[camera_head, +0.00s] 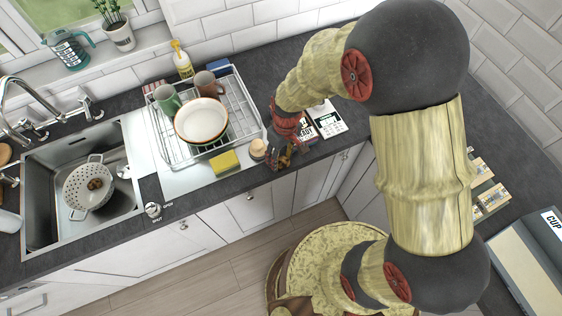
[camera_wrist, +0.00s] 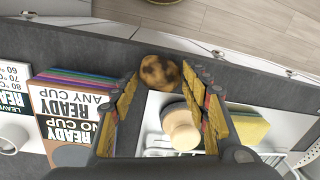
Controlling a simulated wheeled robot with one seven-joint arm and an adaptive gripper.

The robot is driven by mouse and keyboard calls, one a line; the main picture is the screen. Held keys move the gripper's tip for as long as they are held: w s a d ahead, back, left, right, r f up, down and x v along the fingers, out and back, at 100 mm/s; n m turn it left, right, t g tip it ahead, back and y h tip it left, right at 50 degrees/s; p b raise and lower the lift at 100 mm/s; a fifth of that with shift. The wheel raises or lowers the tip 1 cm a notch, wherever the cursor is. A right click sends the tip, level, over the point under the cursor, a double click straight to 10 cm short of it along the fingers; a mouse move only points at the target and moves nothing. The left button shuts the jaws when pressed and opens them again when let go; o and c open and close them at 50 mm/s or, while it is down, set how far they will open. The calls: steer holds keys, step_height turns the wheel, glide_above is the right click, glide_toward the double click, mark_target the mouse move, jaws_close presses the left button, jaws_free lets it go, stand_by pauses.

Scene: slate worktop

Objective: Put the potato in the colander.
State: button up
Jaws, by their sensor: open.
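A brown, dark-spotted potato (camera_wrist: 160,73) lies near the worktop's front edge in the wrist view. My gripper (camera_wrist: 161,80) is open, with its fingertips on either side of the potato; I cannot tell whether they touch it. In the head view, my gripper (camera_head: 278,156) points down near the front edge, right of the drainer, and I cannot make out the potato there. The white colander (camera_head: 77,199) stands in the sink at the left of the head view, with small brown things (camera_head: 95,184) in it.
A wooden-topped round object (camera_wrist: 182,126) and a yellow sponge (camera_wrist: 247,127) are close beside my gripper. Cards (camera_head: 327,118) lie by the gripper.

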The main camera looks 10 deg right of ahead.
steer(key=shift+f, duration=0.5)
steer(key=shift+c, duration=0.8)
steer(key=c, duration=0.7)
steer(key=shift+c, duration=0.2)
steer(key=shift+r, duration=0.15)
